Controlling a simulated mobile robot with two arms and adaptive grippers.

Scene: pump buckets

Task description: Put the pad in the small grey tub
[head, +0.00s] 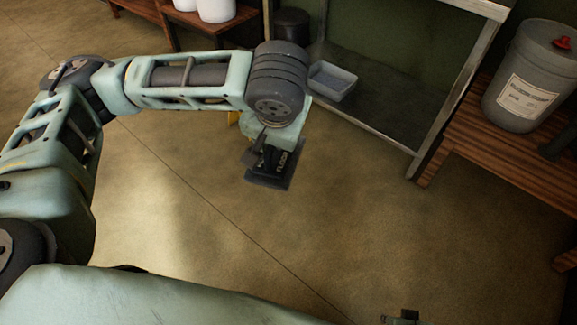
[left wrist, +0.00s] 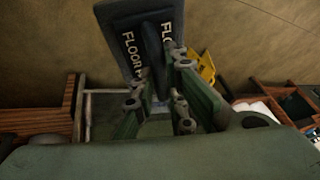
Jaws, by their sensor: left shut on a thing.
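The pad (head: 284,175) is a dark, flat piece with pale "FLOOR" lettering. My left gripper (head: 266,150) is shut on it and holds it over the floor. In the left wrist view the pad (left wrist: 130,45) stands out beyond the fingers (left wrist: 158,85), with a dark raised part down its middle between them. The small grey tub (head: 333,82) sits on the low dark shelf of a metal frame, up and right of the pad and apart from it. Its visible inside looks empty. A small dark piece at the bottom edge may be my right gripper (head: 401,318); its jaws are not clear.
The metal frame's pale post (head: 436,135) stands right of the tub. A large grey bucket (head: 530,75) with a red cap stands on a wooden bench (head: 510,140). A dark round bin (head: 291,25) is behind the tub. The floor (head: 330,230) in front is clear.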

